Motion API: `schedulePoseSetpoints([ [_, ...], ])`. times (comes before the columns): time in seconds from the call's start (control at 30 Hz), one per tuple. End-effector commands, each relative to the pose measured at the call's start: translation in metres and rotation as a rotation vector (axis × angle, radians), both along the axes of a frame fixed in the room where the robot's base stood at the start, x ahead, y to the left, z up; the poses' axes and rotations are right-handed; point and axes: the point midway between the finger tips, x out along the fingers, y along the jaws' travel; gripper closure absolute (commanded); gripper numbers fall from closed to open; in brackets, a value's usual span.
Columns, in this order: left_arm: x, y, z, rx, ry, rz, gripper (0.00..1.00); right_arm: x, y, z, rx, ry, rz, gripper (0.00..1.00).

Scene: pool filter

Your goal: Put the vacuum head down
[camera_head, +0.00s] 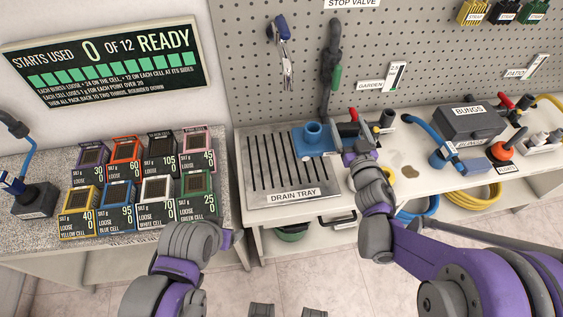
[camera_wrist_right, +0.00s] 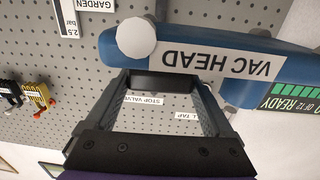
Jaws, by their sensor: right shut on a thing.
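The blue vacuum head (camera_head: 313,137), with a round upright spout, shows over the back right part of the drain tray (camera_head: 285,191). My right gripper (camera_head: 354,148) is shut on it from its right side. In the right wrist view the vacuum head (camera_wrist_right: 190,50) lies across the fingertips of my right gripper (camera_wrist_right: 172,88), its VAC HEAD label upside down. Whether its underside touches the tray is hidden.
Colored cells (camera_head: 120,210) in several boxes stand on the left counter. A hose wand (camera_head: 334,65) hangs on the pegboard behind the tray. The front of the tray is bare. A grey bungs box (camera_head: 468,124) and a blue fitting (camera_head: 437,158) stand to the right.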

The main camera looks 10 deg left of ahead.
Motion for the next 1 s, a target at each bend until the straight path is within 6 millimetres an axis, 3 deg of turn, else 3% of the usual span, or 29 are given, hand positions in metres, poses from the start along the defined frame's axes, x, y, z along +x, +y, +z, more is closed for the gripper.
schedulePoseSetpoints([
  [0.03,-0.003,0.000,-0.015,0.000,0.006,0.000,0.26,-0.001,0.020,-0.010,0.006,0.005,0.007,0.87],
  [0.1,-0.004,0.000,-0.021,0.000,0.008,0.000,0.26,0.000,0.038,-0.012,0.006,0.005,0.005,0.87],
  [0.4,-0.006,0.000,-0.038,0.000,0.013,0.000,0.26,-0.003,0.091,-0.022,0.002,0.002,0.028,0.87],
  [1.0,-0.008,0.000,-0.055,0.000,0.019,0.000,0.26,-0.004,0.098,-0.099,-0.001,-0.001,0.033,0.87],
])
